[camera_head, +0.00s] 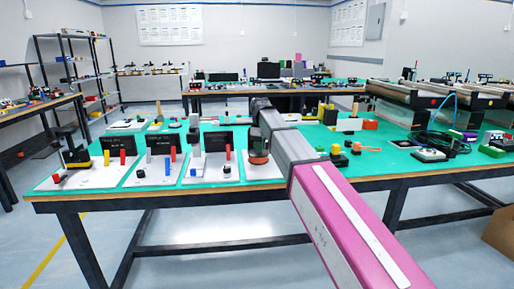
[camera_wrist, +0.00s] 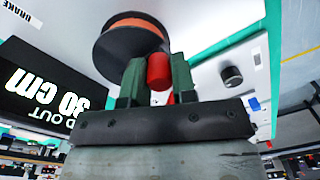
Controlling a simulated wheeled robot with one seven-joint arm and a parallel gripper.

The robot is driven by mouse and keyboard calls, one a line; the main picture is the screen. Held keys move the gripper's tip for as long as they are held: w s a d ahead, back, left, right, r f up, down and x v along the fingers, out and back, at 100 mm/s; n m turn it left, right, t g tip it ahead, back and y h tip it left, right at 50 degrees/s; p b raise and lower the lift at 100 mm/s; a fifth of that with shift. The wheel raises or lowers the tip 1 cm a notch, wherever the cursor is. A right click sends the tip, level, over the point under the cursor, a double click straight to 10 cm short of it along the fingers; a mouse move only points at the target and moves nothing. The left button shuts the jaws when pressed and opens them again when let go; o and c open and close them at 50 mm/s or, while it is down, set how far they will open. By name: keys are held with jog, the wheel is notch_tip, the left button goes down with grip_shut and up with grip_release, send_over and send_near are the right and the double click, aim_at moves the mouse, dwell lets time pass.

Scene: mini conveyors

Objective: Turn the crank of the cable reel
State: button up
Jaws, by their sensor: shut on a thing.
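The cable reel shows in the wrist view as a black-rimmed spool with an orange winding (camera_wrist: 132,40). It stands on a white board. A red crank handle (camera_wrist: 158,70) sits between the two green fingers of my gripper (camera_wrist: 158,80), beside the reel's near side. My gripper is shut on this handle. In the head view my arm reaches over the table, and the reel (camera_head: 258,159) shows below my gripper (camera_head: 258,148) at the front edge. The handle is hidden there by my wrist and the reel.
In the wrist view a black knob (camera_wrist: 232,76) stands right of the handle, and a black sign (camera_wrist: 45,85) reading "30 cm" stands left. In the head view, similar white boards (camera_head: 105,181) with black signs and red and blue handles line the green table to the left.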

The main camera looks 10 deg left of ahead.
jog(key=n, duration=0.2)
jog(key=d+n, duration=0.1)
jog(key=shift+w+d+n, duration=0.1)
jog(key=shift+w+n, duration=0.25)
jog(key=shift+n, duration=0.05)
jog(key=shift+w+d+n, duration=0.2)
jog(key=shift+n, duration=0.7)
jog(key=shift+w+d+n, duration=0.2)
jog(key=shift+n, duration=0.7)
jog(key=o, duration=0.9)
jog(key=r, duration=1)
jog(key=shift+w+r, duration=0.2)
jog(key=shift+r, duration=0.2)
